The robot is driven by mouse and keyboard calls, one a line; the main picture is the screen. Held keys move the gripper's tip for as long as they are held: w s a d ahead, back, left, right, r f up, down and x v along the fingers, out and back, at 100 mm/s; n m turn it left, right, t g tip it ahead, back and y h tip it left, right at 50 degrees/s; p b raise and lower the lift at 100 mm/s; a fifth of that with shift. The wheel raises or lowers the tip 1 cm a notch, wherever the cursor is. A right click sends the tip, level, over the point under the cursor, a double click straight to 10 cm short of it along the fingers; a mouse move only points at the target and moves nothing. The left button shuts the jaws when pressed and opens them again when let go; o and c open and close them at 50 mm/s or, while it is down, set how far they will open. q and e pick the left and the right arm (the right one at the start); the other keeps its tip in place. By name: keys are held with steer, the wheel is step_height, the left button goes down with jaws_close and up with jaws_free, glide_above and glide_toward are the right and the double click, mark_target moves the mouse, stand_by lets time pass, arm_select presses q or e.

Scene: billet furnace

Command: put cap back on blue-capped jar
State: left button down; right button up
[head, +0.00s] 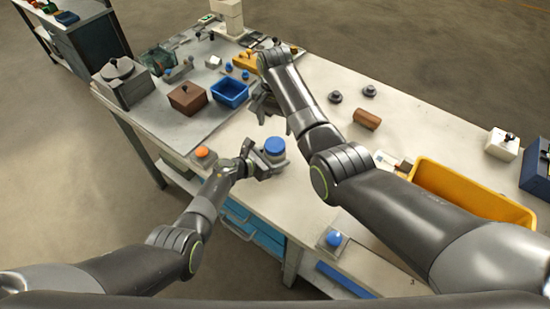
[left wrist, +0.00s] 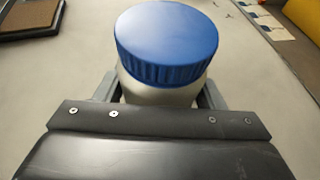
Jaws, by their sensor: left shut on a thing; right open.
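The jar (head: 276,158) stands on the light table near its front edge, with the blue cap (head: 275,145) on its top. In the left wrist view the ribbed blue cap (left wrist: 167,45) covers the mouth of the whitish jar (left wrist: 158,92). The cap looks about level; I cannot tell how tightly it sits. My left gripper (head: 270,167) is shut around the jar body, below the cap. My right gripper (head: 262,100) is open and empty, beyond the jar and apart from it, partly hidden by its own wrist.
A blue bin (head: 230,92) and a brown box (head: 187,98) stand at the left on a grey mat. A yellow bin (head: 470,190) stands at the right. A brown cylinder (head: 367,119) lies beyond my right arm. An orange button (head: 202,153) is at the front edge.

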mark_target(275, 144)
steer(key=n, duration=0.7)
steer(key=shift+n, duration=0.4)
steer(key=n, duration=0.4)
steer(key=shift+n, duration=2)
steer(key=shift+f, duration=4)
steer(key=shift+c, duration=0.4)
